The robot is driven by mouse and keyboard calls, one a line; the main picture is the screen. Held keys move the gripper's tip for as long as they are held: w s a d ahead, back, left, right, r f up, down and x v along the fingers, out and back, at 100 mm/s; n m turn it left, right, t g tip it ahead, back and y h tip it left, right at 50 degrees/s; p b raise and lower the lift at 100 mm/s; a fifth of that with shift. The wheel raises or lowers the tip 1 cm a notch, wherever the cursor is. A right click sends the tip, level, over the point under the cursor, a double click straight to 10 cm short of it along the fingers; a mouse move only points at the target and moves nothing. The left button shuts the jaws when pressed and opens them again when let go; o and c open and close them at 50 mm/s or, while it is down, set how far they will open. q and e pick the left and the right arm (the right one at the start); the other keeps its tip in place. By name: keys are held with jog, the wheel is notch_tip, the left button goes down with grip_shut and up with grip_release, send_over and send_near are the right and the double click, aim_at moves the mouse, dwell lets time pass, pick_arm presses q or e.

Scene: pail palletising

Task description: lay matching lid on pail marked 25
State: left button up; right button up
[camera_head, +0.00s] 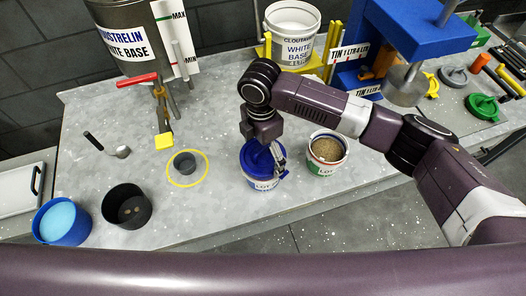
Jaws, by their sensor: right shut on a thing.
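A white pail (264,184) with a blue band and a "LOT" label stands near the front edge of the grey bench; its number is too small to read. A blue lid (254,157) is at its mouth, and I cannot tell whether it rests on the rim or hangs just above. My right gripper (279,164) is shut on the blue lid, at its right side. A second white pail (325,168), open, with brown contents and a green and red label, stands just to the right. My left gripper is out of view.
A green lid (484,107) and a grey lid (453,76) lie at the right. A black pot (126,208) and a blue tub (62,222) stand at the left front. A steel tank (128,62) stands behind.

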jog(key=shift+f+p, duration=0.1)
jog(key=shift+p, duration=0.2)
dwell(0.4)
jog(key=o, duration=0.7)
jog(key=shift+o, duration=0.2)
jog(key=shift+r+p, duration=3.55)
jog(key=shift+p, duration=0.15)
jog(key=shift+f, duration=0.1)
